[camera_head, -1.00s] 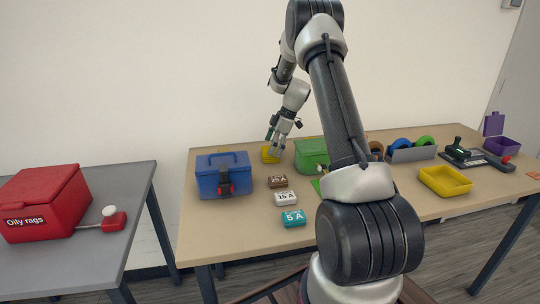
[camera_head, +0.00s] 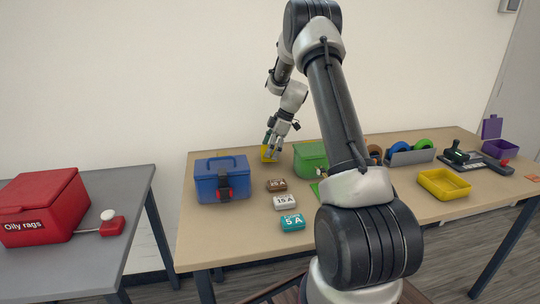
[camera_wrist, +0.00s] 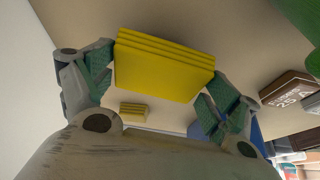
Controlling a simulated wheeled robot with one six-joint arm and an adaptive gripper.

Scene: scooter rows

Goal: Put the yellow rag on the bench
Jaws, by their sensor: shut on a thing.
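A folded yellow rag (camera_wrist: 160,65) with layered edges fills the space between my fingers in the wrist view. My gripper (camera_wrist: 165,82) is shut on it, with green finger pads at its two sides. In the head view the yellow rag (camera_head: 268,154) shows at the tips of my gripper (camera_head: 274,150), near the back of the tan bench (camera_head: 340,222), between a blue box and a green box. My fingers partly cover it there. Any gap under the rag is too small to tell.
The blue box (camera_head: 221,183) and green box (camera_head: 310,157) stand close by. In front lie brown (camera_head: 276,186), white (camera_head: 286,202) and teal (camera_head: 293,222) fuse boxes. A red oily-rags bin (camera_head: 45,205) stands on the separate grey table (camera_head: 105,255). Bare bench shows front left.

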